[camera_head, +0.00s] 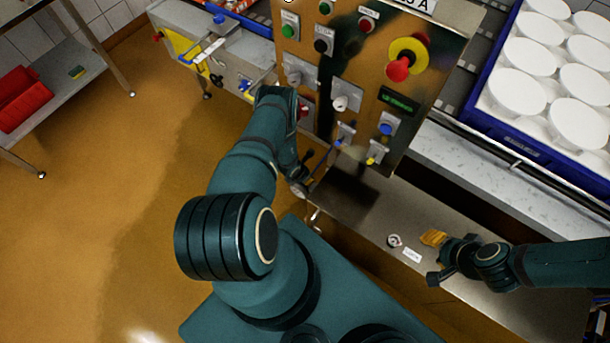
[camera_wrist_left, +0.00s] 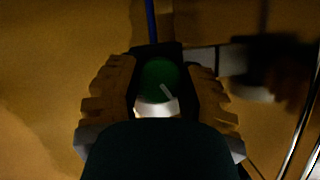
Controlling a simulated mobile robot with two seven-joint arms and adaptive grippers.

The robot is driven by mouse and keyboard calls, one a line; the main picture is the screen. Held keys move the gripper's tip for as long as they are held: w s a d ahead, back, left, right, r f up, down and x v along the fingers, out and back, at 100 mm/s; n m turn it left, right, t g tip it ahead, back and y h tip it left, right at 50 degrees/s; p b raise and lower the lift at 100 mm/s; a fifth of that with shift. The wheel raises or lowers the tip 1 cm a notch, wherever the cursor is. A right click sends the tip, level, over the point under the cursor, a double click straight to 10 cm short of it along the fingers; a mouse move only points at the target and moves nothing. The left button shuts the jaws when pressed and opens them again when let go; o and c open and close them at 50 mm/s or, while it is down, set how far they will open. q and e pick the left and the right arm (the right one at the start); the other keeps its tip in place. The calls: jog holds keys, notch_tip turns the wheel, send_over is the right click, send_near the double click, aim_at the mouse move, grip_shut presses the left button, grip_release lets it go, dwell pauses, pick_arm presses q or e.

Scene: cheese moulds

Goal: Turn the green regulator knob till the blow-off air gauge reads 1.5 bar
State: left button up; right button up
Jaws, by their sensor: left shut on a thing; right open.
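The green regulator knob (camera_wrist_left: 158,78) shows in the left wrist view, with a pale pointer mark slanting to its lower right. My left gripper (camera_wrist_left: 163,85) is shut on it, one ridged yellow-brown finger pad on each side. In the head view my left arm covers the knob and most of that gripper, beside the lower left of the control panel (camera_head: 345,65). I cannot make out the blow-off air gauge or its reading. My right gripper (camera_head: 440,262) is open over the steel counter (camera_head: 480,228), away from the knob.
The panel carries a red emergency stop (camera_head: 398,68), buttons, switches and a small green display (camera_head: 399,101). A small round object (camera_head: 393,240) and a label (camera_head: 412,254) lie on the counter. A blue crate (camera_head: 530,150) of white moulds stands at the right.

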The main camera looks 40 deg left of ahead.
pick_arm(q)
jog(key=shift+d, duration=0.1)
jog(key=o, duration=1.2)
jog(key=shift+w, duration=0.1)
jog(key=v, duration=1.2)
